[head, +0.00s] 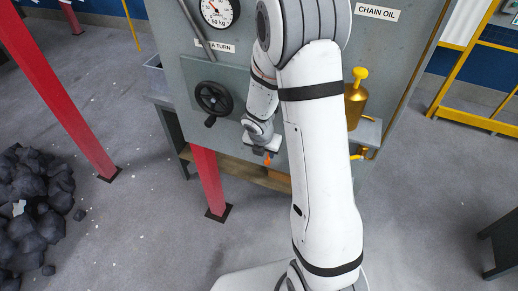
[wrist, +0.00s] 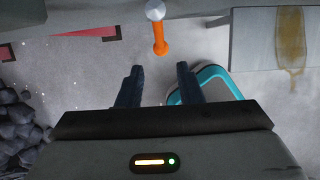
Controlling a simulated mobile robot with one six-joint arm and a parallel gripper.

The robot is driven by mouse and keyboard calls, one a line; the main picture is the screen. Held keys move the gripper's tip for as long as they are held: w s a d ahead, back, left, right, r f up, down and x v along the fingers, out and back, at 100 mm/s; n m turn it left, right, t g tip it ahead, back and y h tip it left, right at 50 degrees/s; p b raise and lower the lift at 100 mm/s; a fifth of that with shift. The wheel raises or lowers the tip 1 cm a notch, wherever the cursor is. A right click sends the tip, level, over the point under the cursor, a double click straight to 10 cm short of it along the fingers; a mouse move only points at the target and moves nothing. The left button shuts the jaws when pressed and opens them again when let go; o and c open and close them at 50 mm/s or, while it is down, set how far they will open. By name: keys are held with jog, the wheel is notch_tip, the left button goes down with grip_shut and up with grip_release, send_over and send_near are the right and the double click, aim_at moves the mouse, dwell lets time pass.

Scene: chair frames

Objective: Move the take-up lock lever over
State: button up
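An orange lever (wrist: 160,42) with a pale rounded end shows at the top middle of the wrist view. I take it for the take-up lock lever; no label on it is readable. A small orange part also shows beside my gripper in the head view (head: 267,159). My gripper (wrist: 159,68) is open, with two dark fingers apart and nothing between them. The lever lies just beyond the fingertips, in line with the gap, with no visible contact. In the head view my gripper (head: 262,146) is at the lower edge of the grey panel, partly hidden by my arm.
A grey panel (head: 235,55) carries a dial gauge (head: 219,12), a black handwheel (head: 213,98) and a grey bar (head: 197,30). A brass oil can (head: 355,100) stands on a small shelf at right. Red posts (head: 62,90) and dark lumps (head: 35,205) are at left.

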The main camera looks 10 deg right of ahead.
aim_at(267, 162)
jog(key=b+x, duration=0.6)
jog(key=x, duration=0.2)
jog(key=shift+s+a+b, duration=0.1)
jog(key=shift+s+b, duration=0.05)
jog(key=shift+b, duration=0.25)
jog(key=shift+r, duration=0.25)
jog(key=c, duration=0.5)
